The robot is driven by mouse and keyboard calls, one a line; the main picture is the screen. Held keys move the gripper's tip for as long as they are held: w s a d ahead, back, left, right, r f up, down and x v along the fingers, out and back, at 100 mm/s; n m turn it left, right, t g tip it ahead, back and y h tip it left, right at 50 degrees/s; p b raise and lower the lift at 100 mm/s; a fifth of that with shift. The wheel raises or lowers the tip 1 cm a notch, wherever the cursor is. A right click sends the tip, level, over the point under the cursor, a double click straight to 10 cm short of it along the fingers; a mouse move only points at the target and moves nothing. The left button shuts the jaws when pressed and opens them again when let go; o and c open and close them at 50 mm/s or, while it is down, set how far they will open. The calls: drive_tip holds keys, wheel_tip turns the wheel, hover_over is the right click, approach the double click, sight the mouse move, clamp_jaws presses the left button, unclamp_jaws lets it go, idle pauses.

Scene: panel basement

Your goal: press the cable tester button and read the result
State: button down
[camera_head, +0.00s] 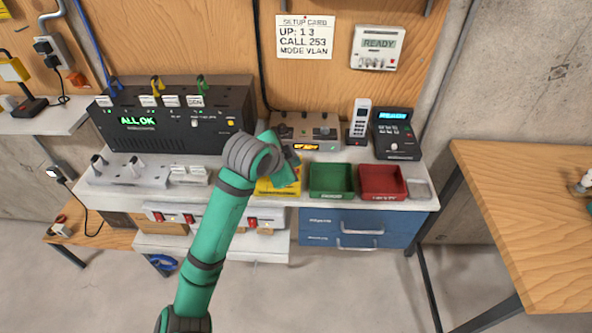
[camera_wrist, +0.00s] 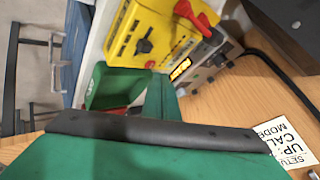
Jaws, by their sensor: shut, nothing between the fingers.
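A grey-brown box (camera_head: 318,133) with a small amber display and knobs on top stands on the bench behind my gripper. It also shows in the wrist view (camera_wrist: 201,66). A yellow box (camera_head: 281,187) lies in front of it, partly hidden by my arm. In the wrist view the yellow box (camera_wrist: 135,45) shows a black knob and a red lever. I cannot tell which box is the cable tester. My gripper (camera_head: 291,168) is shut and empty over the yellow box. Its green fingers (camera_wrist: 159,97) show in the wrist view; contact is unclear.
A black panel (camera_head: 215,128) reading "ALL OK" stands at left. A green bin (camera_head: 331,194) and red bin (camera_head: 382,196) lie right of the yellow box. A phone (camera_head: 359,122) and black device (camera_head: 393,150) stand behind. A setup card (camera_head: 304,52) and a "READY" unit (camera_head: 378,62) hang on the wall.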

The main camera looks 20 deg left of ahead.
drive_tip(key=shift+f, duration=0.2)
idle(0.3)
drive_tip(key=shift+w+f, duration=0.1)
drive_tip(key=shift+f, duration=0.15)
drive_tip(key=shift+f, duration=0.4)
idle(0.9)
drive_tip(key=shift+r, duration=0.8)
drive_tip(key=shift+r, duration=0.1)
wheel_tip(320, 180, up, 5)
drive_tip(key=shift+f, duration=0.1)
idle(0.5)
idle(0.7)
